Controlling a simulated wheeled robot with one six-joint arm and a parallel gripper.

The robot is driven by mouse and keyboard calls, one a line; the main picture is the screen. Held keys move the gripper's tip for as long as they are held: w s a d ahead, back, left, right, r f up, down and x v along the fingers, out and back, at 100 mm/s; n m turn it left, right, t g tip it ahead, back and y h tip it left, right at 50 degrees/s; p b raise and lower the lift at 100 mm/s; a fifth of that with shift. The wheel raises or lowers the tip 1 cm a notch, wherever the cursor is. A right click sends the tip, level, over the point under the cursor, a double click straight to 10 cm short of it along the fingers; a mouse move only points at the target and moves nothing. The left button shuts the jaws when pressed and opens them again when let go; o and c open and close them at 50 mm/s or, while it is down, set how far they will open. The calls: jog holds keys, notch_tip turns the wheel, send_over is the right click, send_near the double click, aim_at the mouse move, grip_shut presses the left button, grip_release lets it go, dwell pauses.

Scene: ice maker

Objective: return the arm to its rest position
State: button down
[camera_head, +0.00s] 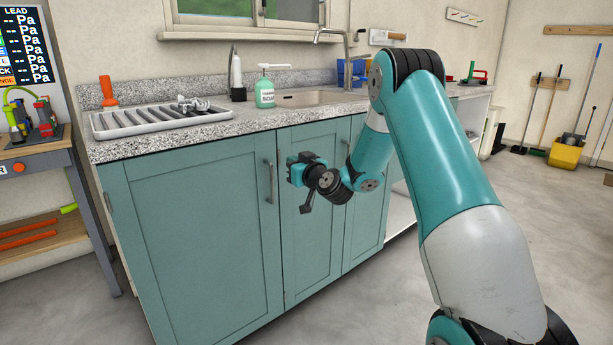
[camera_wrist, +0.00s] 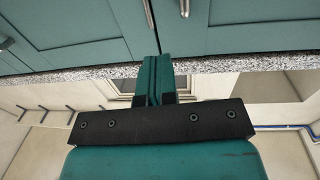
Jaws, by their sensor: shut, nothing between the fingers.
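My teal and black arm rises from the lower right of the head view, bends at the top and reaches down in front of the teal cabinet (camera_head: 195,225). My gripper (camera_head: 307,207) hangs before the cabinet doors, below the counter edge, and appears small there. In the wrist view my gripper (camera_wrist: 157,60) shows two teal fingers pressed together with nothing between them. The wrist view looks upside down, with the cabinet doors at the top. I cannot tell how large the gap is between the gripper and the doors.
The granite counter (camera_head: 130,148) carries a drying rack (camera_head: 160,122), a soap bottle (camera_head: 265,92) and a sink (camera_head: 308,98). A door handle (camera_head: 271,180) sticks out near my gripper. A workbench (camera_head: 50,160) stands at the left. The floor at right (camera_head: 560,220) is clear.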

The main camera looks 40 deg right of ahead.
jog(key=s, duration=0.2)
jog(key=s+b, duration=0.1)
jog(key=s, duration=0.2)
jog(key=shift+a, duration=0.2)
jog(key=shift+a, duration=0.1)
